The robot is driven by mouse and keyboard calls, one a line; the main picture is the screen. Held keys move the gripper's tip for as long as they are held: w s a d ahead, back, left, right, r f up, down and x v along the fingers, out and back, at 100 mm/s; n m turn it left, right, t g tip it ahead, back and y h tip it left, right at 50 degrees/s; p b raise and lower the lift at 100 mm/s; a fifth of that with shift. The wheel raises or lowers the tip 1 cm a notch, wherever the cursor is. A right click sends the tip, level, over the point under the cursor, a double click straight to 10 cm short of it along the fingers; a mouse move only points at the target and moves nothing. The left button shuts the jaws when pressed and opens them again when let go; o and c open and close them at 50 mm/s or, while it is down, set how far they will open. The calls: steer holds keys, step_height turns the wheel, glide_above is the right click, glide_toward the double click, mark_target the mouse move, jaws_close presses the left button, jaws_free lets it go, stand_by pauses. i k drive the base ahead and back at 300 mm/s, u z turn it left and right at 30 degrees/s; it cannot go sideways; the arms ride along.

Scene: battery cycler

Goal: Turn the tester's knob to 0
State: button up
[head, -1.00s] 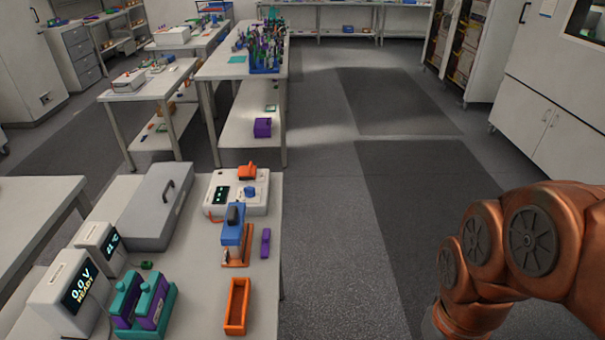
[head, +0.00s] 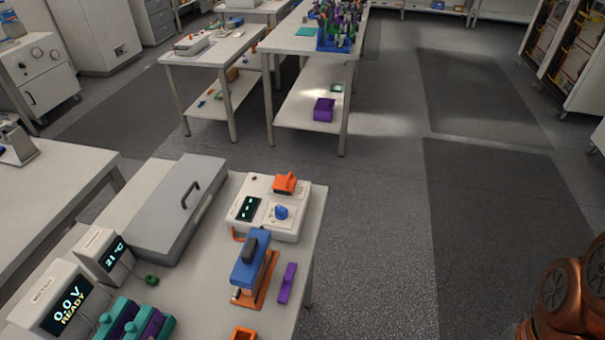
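In the head view, the white tester (head: 258,222) stands at the far right corner of the near table. A blue knob (head: 281,212) sits on its top, right of a small dark display (head: 244,208). An orange part (head: 285,183) is at the tester's back edge. The knob's setting is too small to read. My copper-coloured arm shows at the lower right edge, apart from the table. My gripper is out of the picture.
A blue device on an orange base (head: 250,262) stands in front of the tester, with a purple piece (head: 287,283) beside it. A grey case (head: 177,208) lies to the left. Two displays (head: 62,303) stand at front left. Open floor (head: 380,250) lies right of the table.

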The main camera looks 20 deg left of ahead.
mark_target(281, 213)
steer(key=i, duration=0.9)
steer(key=u, duration=2.9)
